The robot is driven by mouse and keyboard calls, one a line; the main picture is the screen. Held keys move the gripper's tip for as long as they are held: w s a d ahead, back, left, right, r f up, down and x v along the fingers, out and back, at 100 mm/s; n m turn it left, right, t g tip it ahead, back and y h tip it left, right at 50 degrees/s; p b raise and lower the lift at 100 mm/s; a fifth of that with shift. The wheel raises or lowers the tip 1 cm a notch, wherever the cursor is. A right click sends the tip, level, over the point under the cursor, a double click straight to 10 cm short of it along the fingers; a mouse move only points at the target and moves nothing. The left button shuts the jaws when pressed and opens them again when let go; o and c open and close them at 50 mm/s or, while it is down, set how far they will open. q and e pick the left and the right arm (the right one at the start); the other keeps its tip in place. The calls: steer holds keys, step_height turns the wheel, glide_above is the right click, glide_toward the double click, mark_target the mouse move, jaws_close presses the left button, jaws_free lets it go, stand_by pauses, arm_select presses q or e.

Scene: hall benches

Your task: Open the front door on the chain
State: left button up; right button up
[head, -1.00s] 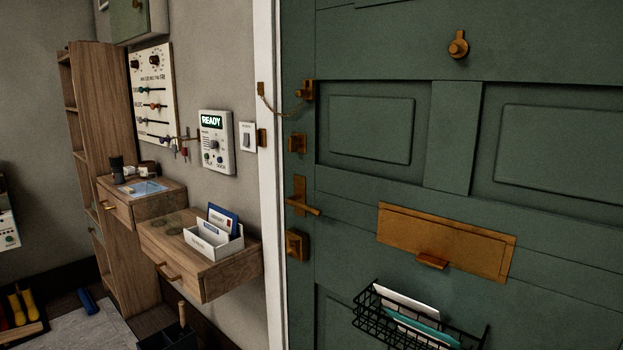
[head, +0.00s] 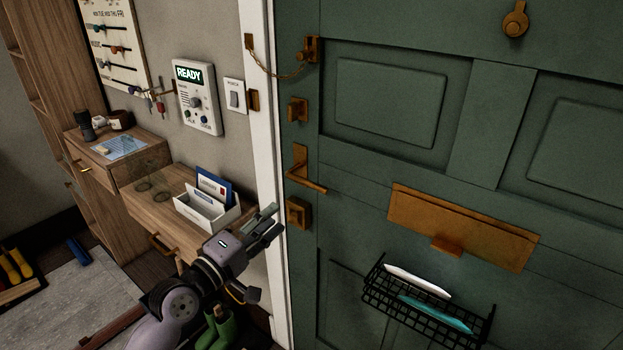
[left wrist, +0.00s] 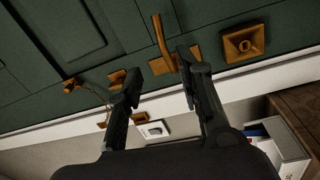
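The green front door (head: 400,165) stands shut in its white frame (head: 262,110). A brass chain (head: 275,74) hangs slack between the frame and a brass fitting on the door (head: 310,49); it also shows in the left wrist view (left wrist: 93,90). Below sit a brass latch (head: 298,110), the lever handle (head: 304,172) and a square lock (head: 298,212). My left gripper (head: 272,224) is low in front of the frame, left of the lock. In the left wrist view its fingers (left wrist: 160,77) are apart and empty, with the lever handle (left wrist: 160,38) beyond them. My right gripper is out of view.
A wooden shelf with a drawer (head: 160,205) holds a white letter rack (head: 205,215) close to my left arm. A READY panel (head: 197,96) and a light switch (head: 234,95) are on the wall. A black wire basket (head: 425,312) hangs under the brass mail slot (head: 462,228).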

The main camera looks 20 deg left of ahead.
mark_target(309, 186)
arm_select(q)
steer(key=p+x, duration=0.1)
steer(key=x, duration=1.3)
steer(key=shift+w, duration=0.4)
steer(key=shift+c, duration=0.4)
jaws_close()
